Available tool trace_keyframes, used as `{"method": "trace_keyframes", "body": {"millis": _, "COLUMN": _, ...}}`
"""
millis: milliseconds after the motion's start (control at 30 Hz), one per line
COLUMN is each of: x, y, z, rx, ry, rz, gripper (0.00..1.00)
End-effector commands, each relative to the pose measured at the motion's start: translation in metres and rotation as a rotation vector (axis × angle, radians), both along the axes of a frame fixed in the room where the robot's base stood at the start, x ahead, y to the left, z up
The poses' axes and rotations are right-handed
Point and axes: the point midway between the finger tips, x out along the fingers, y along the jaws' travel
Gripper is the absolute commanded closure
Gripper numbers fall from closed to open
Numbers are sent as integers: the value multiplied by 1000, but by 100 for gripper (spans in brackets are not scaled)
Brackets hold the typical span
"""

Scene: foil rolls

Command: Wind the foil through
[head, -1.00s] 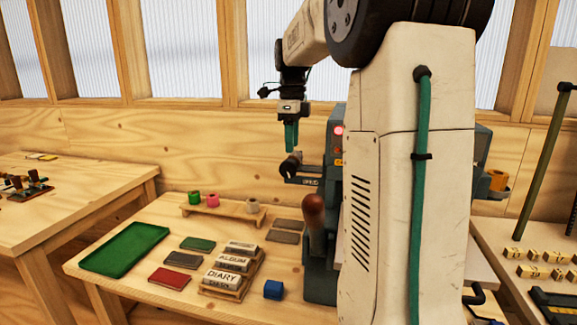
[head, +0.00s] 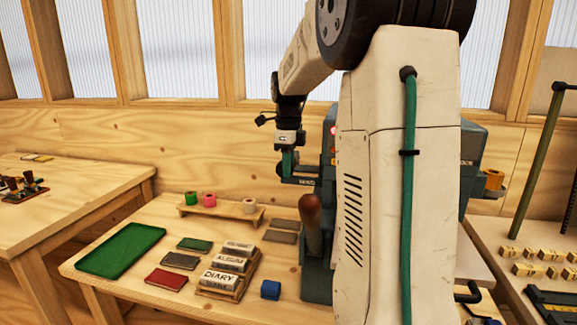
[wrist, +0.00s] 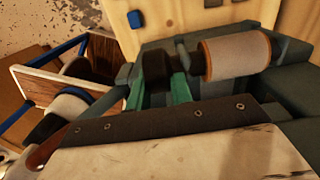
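My gripper (head: 288,163) hangs with teal fingers at the machine's left side, at the end of a short dark arm marked WIND (head: 305,182). In the wrist view the gripper (wrist: 164,92) has its two fingers apart on either side of a dark knob (wrist: 155,66). Whether they press on it is unclear. A tan roll (wrist: 237,57) lies just right of the knob. The blue-grey machine (head: 470,150) is largely hidden behind my arm. An orange roll (head: 493,179) sits on its right side. A brown-handled lever (head: 311,212) stands at its front.
Green, pink and pale rolls stand on a wooden rack (head: 222,212). A green tray (head: 121,249), dark and red books, a stand with lettered blocks (head: 228,265) and a blue block (head: 270,289) share the bench. Brass blocks (head: 535,262) lie at right.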

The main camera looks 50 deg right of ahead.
Motion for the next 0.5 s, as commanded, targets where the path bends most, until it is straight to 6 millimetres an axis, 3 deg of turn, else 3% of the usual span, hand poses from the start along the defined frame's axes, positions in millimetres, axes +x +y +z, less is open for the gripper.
{"method": "trace_keyframes", "body": {"millis": 167, "x": -1, "y": 0, "z": 0, "rx": 6, "ry": -9, "rz": -1, "gripper": 100}}
{"method": "trace_keyframes", "body": {"millis": 500, "x": -4, "y": -2, "z": -3, "rx": 126, "ry": -210, "rz": -2, "gripper": 100}}
